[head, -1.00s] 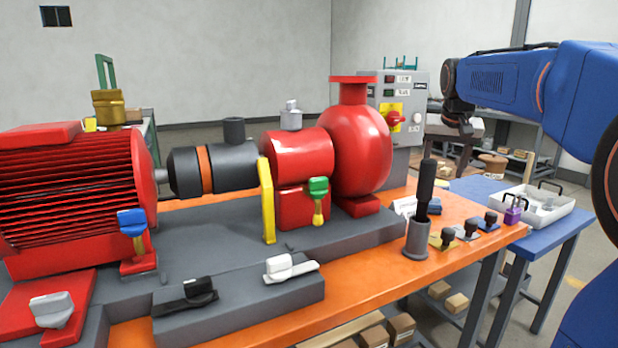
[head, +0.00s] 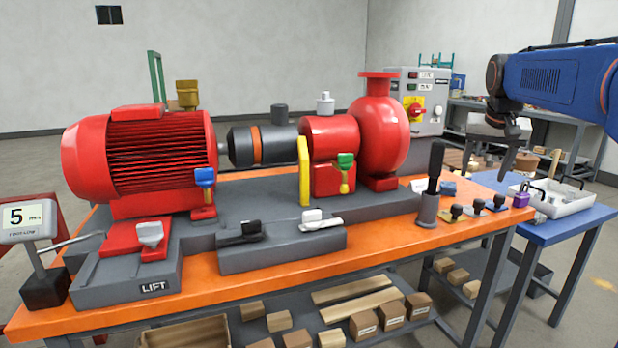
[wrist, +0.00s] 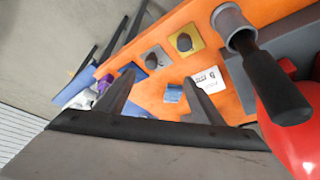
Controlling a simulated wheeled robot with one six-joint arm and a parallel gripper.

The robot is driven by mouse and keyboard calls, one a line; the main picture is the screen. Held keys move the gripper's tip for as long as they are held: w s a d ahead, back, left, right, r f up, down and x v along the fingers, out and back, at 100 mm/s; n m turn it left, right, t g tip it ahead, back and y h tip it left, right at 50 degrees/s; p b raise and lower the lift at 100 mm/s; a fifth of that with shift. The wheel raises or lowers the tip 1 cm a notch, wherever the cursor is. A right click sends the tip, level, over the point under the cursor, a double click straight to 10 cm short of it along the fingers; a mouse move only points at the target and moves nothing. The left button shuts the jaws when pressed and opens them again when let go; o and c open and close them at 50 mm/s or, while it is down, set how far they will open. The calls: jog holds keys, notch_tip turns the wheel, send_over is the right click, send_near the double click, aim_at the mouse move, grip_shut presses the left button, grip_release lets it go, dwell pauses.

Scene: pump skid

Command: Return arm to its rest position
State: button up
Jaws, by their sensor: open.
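My gripper (head: 507,152) hangs at the right in the head view, above the right end of the orange bench (head: 390,232). Its two fingers (wrist: 158,100) show apart and empty in the wrist view, with the bench top beyond them. My blue arm reaches in from the right edge of the head view. Below the gripper are several dark-knobbed stamps, one on a yellow plate (wrist: 186,42), and a purple padlock (head: 521,199). A black-handled tool stands in a grey cup (head: 428,210) beside them. No contact with any of these shows.
The red motor (head: 140,160), dark coupling and red pump (head: 380,135) fill the bench. A grey control box (head: 420,97) stands behind. A blue table (head: 575,222) with a white tray (head: 565,205) is at the right. A small display reading 5 (head: 25,218) is at the left.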

jog(key=s+a+f+n, duration=0.1)
jog(key=s+a+f, duration=0.4)
jog(key=s+f, duration=0.3)
jog(key=s+a+f+n+y, duration=0.1)
jog(key=s+a+f, duration=0.4)
jog(key=s, duration=0.9)
jog(key=s+a+f+n+y, duration=0.1)
jog(key=s+a+f+n, duration=0.2)
jog(key=s+f, duration=0.7)
jog(key=s+a, duration=0.1)
jog(key=a, duration=0.1)
jog(key=shift+s+a+f, duration=0.35)
jog(key=shift+s, duration=0.05)
